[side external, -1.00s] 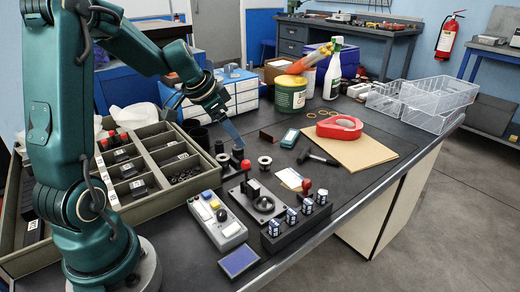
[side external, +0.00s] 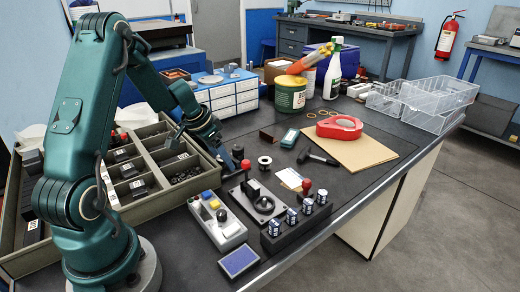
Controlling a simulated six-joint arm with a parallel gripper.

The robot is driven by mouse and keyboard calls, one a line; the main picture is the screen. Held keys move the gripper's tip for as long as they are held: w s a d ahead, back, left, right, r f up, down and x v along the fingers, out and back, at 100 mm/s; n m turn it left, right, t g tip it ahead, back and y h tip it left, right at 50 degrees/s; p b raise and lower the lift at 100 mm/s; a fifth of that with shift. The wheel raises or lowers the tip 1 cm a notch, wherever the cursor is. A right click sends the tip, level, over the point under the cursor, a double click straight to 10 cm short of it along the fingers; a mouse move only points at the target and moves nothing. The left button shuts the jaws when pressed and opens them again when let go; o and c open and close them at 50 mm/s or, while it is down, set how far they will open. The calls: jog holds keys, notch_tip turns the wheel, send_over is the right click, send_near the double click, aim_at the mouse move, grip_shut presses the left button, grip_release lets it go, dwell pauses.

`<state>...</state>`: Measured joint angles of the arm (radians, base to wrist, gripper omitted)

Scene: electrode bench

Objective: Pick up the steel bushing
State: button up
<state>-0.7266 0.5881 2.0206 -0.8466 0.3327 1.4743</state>
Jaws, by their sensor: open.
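A small flanged metal ring (side external: 264,163), which looks like the steel bushing, stands on the dark bench top in the middle of the side external view. My gripper (side external: 230,166) is open and low over the bench, to the left of this ring and apart from it. Its fingers are seen nearly edge-on beside the right wall of the compartment tray. My wrist hides part of the bench and the small dark parts there. A dark part (side external: 238,152) shows just right of my fingers; I cannot tell whether they touch it.
The grey-green compartment tray (side external: 150,207) lies left of my gripper. A lever fixture (side external: 258,203) and a button box (side external: 217,222) stand in front.

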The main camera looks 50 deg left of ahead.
grip_shut()
jog(key=shift+r, duration=0.1)
notch_tip(320, 180, up, 10)
dwell(0.6)
